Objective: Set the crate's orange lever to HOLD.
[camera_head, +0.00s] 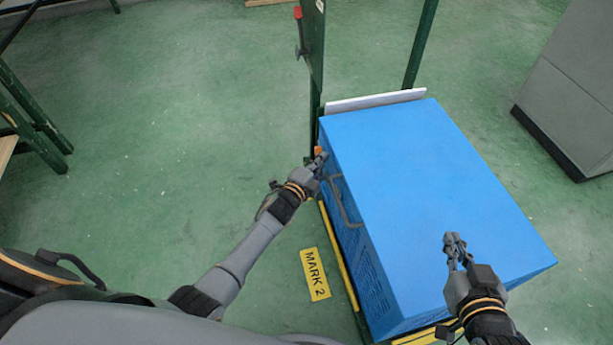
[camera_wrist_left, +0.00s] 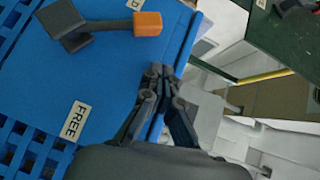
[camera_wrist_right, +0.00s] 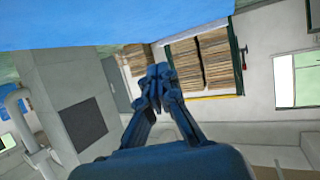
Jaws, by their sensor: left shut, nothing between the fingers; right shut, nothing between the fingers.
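The blue crate (camera_head: 430,190) stands on a green cart. In the left wrist view its side (camera_wrist_left: 100,80) carries a dark lever with an orange end (camera_wrist_left: 147,24), which also shows in the head view (camera_head: 318,150). The lever arm lies across the picture from its dark pivot (camera_wrist_left: 66,25), its orange end close below a cut-off label (camera_wrist_left: 138,4) ending in "D". The FREE label (camera_wrist_left: 75,120) is below the pivot. My left gripper (camera_wrist_left: 160,72) is shut and empty, apart from the orange end. My right gripper (camera_head: 456,243) is shut and empty over the crate top.
A green post (camera_head: 314,60) with a red-ended handle (camera_head: 299,28) rises behind the lever. A MARK 2 floor label (camera_head: 315,274) lies left of the cart. A grey cabinet (camera_head: 575,85) stands at right. The floor at left is largely clear.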

